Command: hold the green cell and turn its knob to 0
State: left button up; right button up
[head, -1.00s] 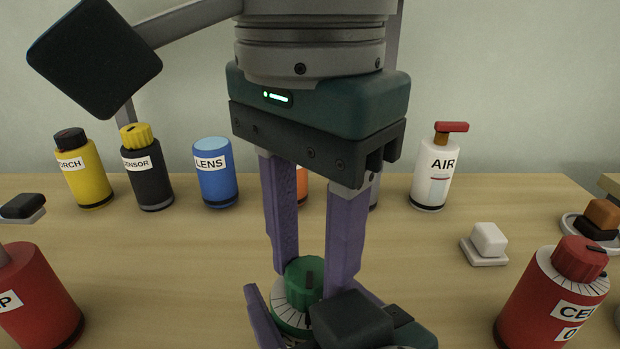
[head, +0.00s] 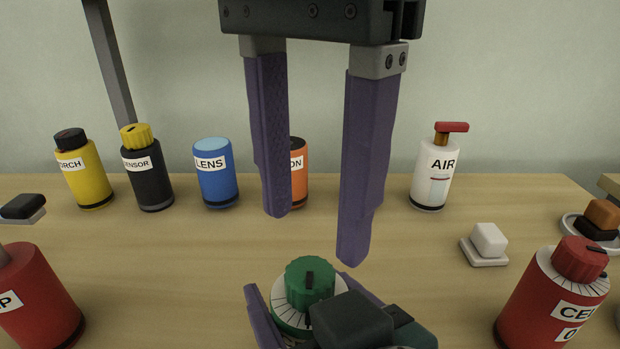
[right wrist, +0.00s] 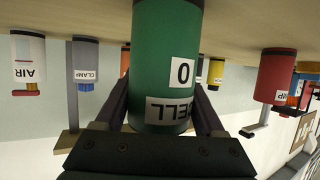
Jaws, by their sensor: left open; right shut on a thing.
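The green cell shows in the head view with its green knob (head: 309,281) on top and a white ticked dial (head: 291,314) around it. My right gripper (head: 298,286) is shut around the cell's body, low in the picture. In the right wrist view the green body (right wrist: 165,60) sits between my right fingers, with upside-down labels "CELL" and "0".
A red cell (head: 550,298) stands at right and another red container (head: 35,300) at left. Behind are yellow (head: 83,175), black (head: 148,175), blue (head: 215,180), orange (head: 298,180) and white AIR (head: 435,175) bottles. A white block (head: 488,240) lies right. Bare tabletop lies left of the cell.

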pick_arm(q)
jog(key=shift+r, duration=0.35)
pick_arm(e)
jog(key=o, duration=1.5)
